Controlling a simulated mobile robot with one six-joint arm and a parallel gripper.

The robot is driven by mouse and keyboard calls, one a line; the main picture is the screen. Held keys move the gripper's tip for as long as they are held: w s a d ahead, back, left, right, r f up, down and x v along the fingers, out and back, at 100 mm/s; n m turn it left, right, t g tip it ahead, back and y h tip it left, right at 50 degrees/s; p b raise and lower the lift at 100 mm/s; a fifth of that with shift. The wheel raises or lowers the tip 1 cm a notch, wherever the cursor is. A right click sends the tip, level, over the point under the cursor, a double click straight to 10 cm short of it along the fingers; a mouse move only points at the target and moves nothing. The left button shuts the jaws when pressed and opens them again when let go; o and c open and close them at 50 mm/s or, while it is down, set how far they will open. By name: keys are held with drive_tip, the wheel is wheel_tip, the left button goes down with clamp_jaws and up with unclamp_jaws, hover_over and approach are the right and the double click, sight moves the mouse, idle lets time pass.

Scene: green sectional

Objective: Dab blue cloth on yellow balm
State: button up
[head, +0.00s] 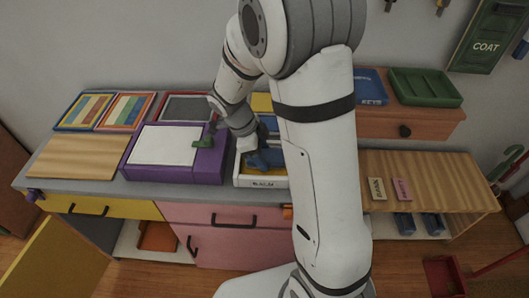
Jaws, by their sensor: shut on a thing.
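A blue cloth (264,159) hangs crumpled at the end of my gripper (252,147). My gripper is shut on the cloth, over a white open tray (240,182) with a small dark label on its front. The cloth hangs low in the tray; whether it touches the bottom cannot be told. A thin yellow-brown patch, perhaps the balm, shows beneath it, but cloth and gripper hide most of it. My arm covers the tray's right side.
A purple box (184,176) with a white top stands left of the tray, a small green item (204,143) on it. Colourful striped panels (90,110) and a wooden board (78,157) lie further left. A green tray (425,87) and wooden bench (440,170) are right.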

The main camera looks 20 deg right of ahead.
sight(262, 155)
drive_tip(key=shift+r+p, duration=1.6)
drive_tip(key=shift+r, duration=1.95)
drive_tip(key=shift+w+n, duration=0.25)
drive_tip(key=shift+n, duration=0.05)
drive_tip(key=w+n+t+p, duration=0.1)
drive_tip(key=w+n, duration=0.1)
drive_tip(key=n, duration=0.1)
drive_tip(key=w+r+n+t, duration=0.1)
drive_tip(key=w+n+t, duration=0.1)
drive_tip(key=w+n, duration=0.1)
drive_tip(key=shift+w+r+n+p, duration=0.1)
drive_tip(key=shift+w+n+p, duration=0.1)
drive_tip(key=shift+n+p, duration=0.25)
drive_tip(key=w+d+r+n+t+y+p, duration=0.1)
drive_tip(key=w+r+n+t+y, duration=0.1)
drive_tip(key=w+n, duration=0.6)
drive_tip(key=shift+r+n+t+y+p, duration=0.4)
drive_tip(key=shift+r+n, duration=0.2)
drive_tip(key=shift+n, duration=0.75)
